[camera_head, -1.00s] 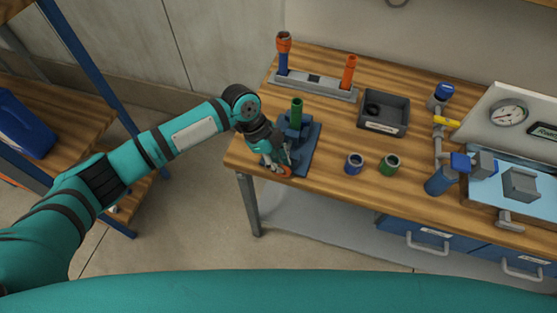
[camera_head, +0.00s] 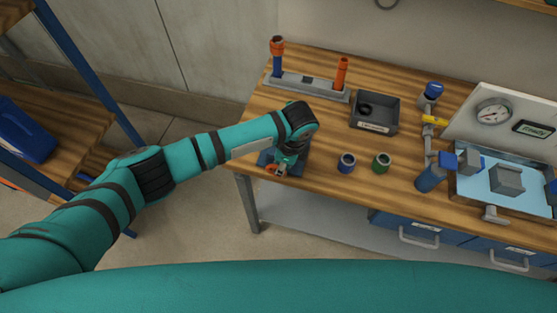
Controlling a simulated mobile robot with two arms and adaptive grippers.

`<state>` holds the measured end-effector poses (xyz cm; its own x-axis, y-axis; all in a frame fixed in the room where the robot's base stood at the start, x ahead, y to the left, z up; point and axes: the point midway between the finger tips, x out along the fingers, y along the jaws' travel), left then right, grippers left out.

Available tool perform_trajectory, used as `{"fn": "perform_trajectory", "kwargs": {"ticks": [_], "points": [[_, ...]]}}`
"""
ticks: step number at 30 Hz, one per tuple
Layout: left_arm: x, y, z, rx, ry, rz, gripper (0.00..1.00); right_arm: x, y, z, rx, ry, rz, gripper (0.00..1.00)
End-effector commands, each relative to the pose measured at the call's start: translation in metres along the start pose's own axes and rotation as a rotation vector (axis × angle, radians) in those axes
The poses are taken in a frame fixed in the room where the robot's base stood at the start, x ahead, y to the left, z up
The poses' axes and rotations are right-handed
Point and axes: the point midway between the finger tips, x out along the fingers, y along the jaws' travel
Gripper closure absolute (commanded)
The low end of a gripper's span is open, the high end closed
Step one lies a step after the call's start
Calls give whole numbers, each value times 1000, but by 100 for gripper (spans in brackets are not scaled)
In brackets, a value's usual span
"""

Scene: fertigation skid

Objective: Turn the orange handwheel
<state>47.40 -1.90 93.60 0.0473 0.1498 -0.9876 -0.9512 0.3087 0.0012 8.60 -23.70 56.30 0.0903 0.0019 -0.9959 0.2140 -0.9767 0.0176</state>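The orange handwheel (camera_head: 272,169) shows only as a small orange patch at the front of the blue vise (camera_head: 264,157), near the workbench's front left corner. My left gripper (camera_head: 281,169) points down at the handwheel, right over or against it. I cannot tell whether its fingers touch or grip the wheel. My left forearm and wrist cover most of the vise, and the green tube in it is hidden. My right gripper is not in view.
On the wooden workbench (camera_head: 322,193) stand a rack (camera_head: 305,87) with two tubes, a black bin (camera_head: 375,112), a blue ring (camera_head: 347,162) and a green ring (camera_head: 381,162). A piped unit with a gauge (camera_head: 493,111) is at right. A shelf (camera_head: 60,160) stands left.

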Motion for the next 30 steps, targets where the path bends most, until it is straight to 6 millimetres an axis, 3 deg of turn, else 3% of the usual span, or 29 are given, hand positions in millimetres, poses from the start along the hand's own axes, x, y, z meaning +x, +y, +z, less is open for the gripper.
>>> {"fn": "perform_trajectory", "kwargs": {"ticks": [15, 30], "points": [[7, -1, -15, 0, -375, -4, 100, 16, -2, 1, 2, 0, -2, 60], [8, -1, -16, 0, -467, -3, 100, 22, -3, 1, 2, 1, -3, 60]]}}
